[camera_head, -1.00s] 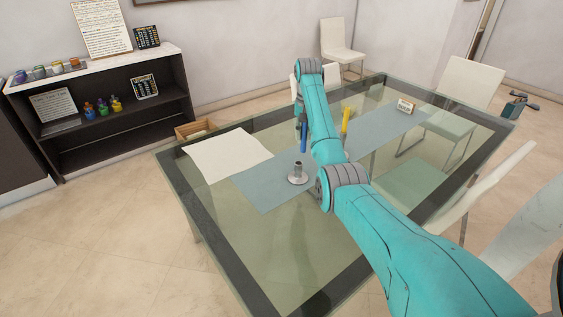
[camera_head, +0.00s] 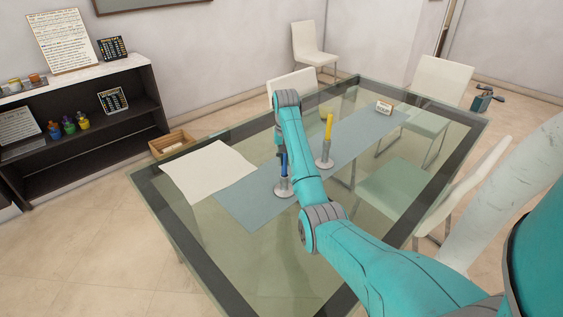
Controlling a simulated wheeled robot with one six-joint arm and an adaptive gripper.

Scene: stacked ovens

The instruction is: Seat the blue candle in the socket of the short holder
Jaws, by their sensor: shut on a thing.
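The blue candle (camera_head: 284,165) is upright, directly over the short grey holder (camera_head: 284,190) on the blue-grey runner. Its lower end meets the holder's top in this view; I cannot tell whether it is inside the socket or just above it. My gripper (camera_head: 281,152) is shut on the candle's upper part, and the arm partly hides the jaws. A yellow candle (camera_head: 329,127) stands upright in another grey holder (camera_head: 324,160), to the right and further back.
The glass table (camera_head: 250,262) carries the runner (camera_head: 240,205), a white sheet (camera_head: 207,170) at left and a small sign (camera_head: 384,107) at the far right. White chairs surround its far and right sides. A wooden box (camera_head: 171,143) and dark shelf (camera_head: 85,120) lie beyond the left edge.

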